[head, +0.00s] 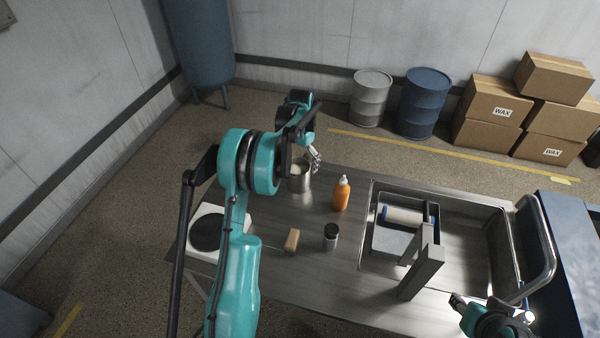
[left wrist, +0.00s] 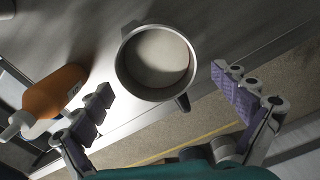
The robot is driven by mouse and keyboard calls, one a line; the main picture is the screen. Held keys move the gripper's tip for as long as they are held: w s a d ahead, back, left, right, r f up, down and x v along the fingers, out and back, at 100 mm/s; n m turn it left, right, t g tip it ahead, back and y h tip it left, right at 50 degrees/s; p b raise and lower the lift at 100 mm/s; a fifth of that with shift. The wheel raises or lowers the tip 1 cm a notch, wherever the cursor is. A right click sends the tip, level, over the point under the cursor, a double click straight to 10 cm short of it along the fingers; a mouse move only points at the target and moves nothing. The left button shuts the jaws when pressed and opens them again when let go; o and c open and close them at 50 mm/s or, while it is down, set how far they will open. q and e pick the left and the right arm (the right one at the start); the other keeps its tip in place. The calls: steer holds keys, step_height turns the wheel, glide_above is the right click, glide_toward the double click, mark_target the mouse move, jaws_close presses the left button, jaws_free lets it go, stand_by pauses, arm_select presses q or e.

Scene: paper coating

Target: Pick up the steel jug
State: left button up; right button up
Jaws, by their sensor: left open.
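The steel jug (head: 299,180) stands upright at the far left part of the metal table, partly hidden by my left arm in the head view. In the left wrist view, the jug (left wrist: 155,64) shows from above, with a pale content inside and a dark handle or spout at its lower right rim. My left gripper (head: 314,158) is at the jug's far side; its fingers (left wrist: 172,108) are spread apart, with the jug ahead and between them, not gripped. My right gripper (head: 490,312) is at the lower right, near the table's front edge; its fingers are too small to judge.
An orange bottle (head: 342,194) stands right of the jug, close to one left finger in the wrist view. A dark-capped jar (head: 331,237), a tan block (head: 292,241) and a hot plate (head: 207,233) are nearer.

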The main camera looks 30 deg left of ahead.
mark_target(301, 170)
arm_select(q)
steer(key=f, duration=0.3)
steer(key=f+b, duration=0.1)
steer(key=f, duration=0.2)
steer(key=shift+s, duration=0.2)
steer(key=shift+r, duration=0.15)
steer(key=c, duration=1.5)
